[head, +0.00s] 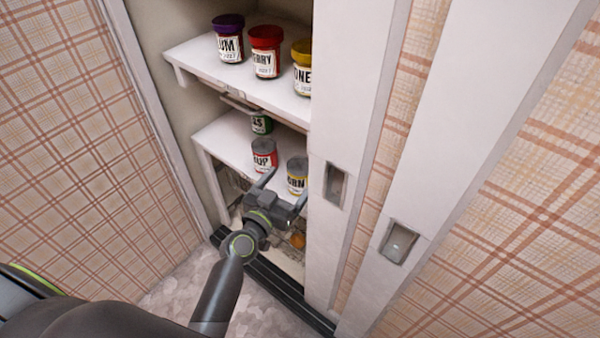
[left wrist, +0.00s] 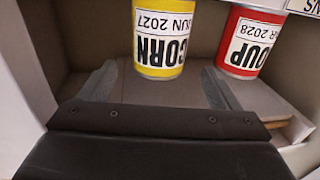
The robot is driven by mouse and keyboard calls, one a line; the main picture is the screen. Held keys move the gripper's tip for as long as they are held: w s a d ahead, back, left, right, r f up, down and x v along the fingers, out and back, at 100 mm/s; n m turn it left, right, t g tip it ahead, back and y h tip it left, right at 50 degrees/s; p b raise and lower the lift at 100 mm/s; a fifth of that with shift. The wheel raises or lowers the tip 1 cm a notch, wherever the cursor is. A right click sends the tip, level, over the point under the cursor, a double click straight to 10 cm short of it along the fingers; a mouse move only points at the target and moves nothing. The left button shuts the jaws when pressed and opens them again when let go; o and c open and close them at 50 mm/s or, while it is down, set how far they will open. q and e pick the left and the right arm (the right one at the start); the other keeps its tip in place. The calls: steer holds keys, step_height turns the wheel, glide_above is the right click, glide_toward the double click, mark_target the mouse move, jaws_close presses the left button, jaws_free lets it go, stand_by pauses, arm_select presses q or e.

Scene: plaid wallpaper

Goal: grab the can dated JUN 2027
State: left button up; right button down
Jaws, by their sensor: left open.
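The yellow corn can (head: 297,168) stands on the lower white shelf inside the closet. In the left wrist view, which shows labels upside down, the corn can (left wrist: 160,40) reads JUN 2027. A red soup can (head: 263,148) stands to its left in the head view; in the left wrist view the soup can (left wrist: 250,42) shows a date ending in 2028. My left gripper (head: 287,184) is open and empty in front of the shelf. In the left wrist view its fingers (left wrist: 158,72) point at the corn can, which lies just beyond and between the tips.
The upper shelf (head: 205,60) holds jars with purple (head: 229,42), red (head: 265,50) and yellow (head: 302,66) lids. A white sliding door (head: 336,130) closes off the right side, near the corn can.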

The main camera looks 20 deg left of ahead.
mark_target(300, 169)
arm_select(q)
steer(key=shift+w+d+f, duration=0.15)
steer(key=shift+w+d, duration=0.05)
steer(key=shift+w, duration=0.8)
steer(key=shift+w+d+f, duration=0.1)
steer(key=shift+w+d, duration=0.15)
steer(key=shift+w, duration=0.7)
steer(key=shift+w+d+f, duration=0.15)
steer(key=shift+w+d, duration=0.05)
steer(key=shift+w, duration=0.8)
steer(key=c, duration=1.1)
steer(key=shift+c, duration=0.9)
steer(key=shift+r+p, duration=0.25)
steer(key=shift+p, duration=0.1)
